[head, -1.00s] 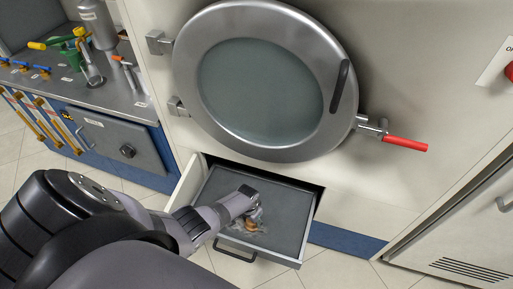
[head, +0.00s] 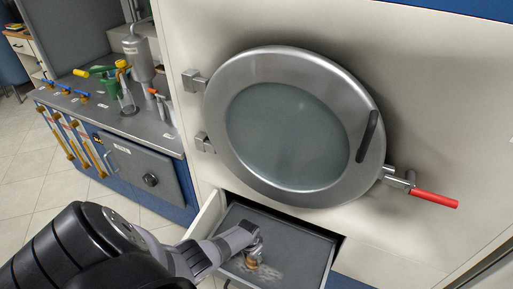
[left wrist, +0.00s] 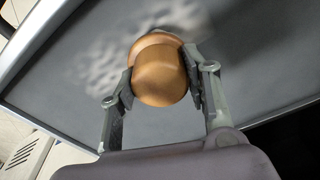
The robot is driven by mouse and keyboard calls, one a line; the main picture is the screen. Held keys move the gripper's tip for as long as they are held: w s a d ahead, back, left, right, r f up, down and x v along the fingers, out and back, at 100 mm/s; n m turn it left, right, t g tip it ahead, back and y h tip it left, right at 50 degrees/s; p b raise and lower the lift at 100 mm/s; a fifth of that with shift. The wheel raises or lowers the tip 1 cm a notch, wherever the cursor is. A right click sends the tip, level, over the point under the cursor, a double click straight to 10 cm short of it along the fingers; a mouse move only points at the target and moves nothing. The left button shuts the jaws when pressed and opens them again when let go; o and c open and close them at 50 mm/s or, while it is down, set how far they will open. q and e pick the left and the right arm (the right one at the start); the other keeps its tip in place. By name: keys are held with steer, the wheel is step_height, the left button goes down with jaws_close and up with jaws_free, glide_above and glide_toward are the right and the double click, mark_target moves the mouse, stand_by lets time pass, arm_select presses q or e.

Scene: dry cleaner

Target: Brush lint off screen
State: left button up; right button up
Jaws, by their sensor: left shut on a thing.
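The lint screen (head: 313,255) is a dark grey panel in an open drawer below the round machine door. It also shows in the left wrist view (left wrist: 245,60). Pale grey lint (head: 268,274) lies on it, and in the left wrist view the lint (left wrist: 105,65) spreads around and behind the brush. My left gripper (head: 253,252) is over the screen, shut on the brush's orange-brown wooden handle (left wrist: 160,75). The brush's lower end is hidden behind the handle, so I cannot tell whether it touches the screen. My right gripper is out of view.
The round metal door (head: 295,125) with a red-handled latch (head: 435,199) is shut above the drawer. A counter (head: 120,118) with a green funnel, bottles and valves stands at left. Tiled floor (head: 50,190) is clear at left.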

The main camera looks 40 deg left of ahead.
arm_select(q)
steer(key=shift+s+a+f+b, duration=0.1)
steer(key=shift+s+a+b, duration=0.2)
steer(key=shift+a, duration=0.75)
steer(key=shift+s+a+f+b, duration=0.1)
steer(key=shift+s+a, duration=0.3)
steer(key=shift+a, duration=0.6)
steer(key=shift+s+a+r+b, duration=0.1)
steer(key=shift+s+a+b, duration=0.15)
steer(key=shift+a, duration=0.75)
steer(key=shift+s+a+r+b, duration=0.15)
steer(key=shift+s+a, duration=0.1)
steer(key=shift+a, duration=0.8)
steer(key=shift+s+a+b, duration=0.2)
steer(key=shift+s+a, duration=0.05)
steer(key=shift+a, duration=0.75)
steer(key=shift+r, duration=0.1)
step_height(320, 180, up, 6)
steer(key=p, duration=0.5)
steer(key=shift+p, duration=0.4)
step_height(320, 180, up, 3)
steer(key=p, duration=0.3)
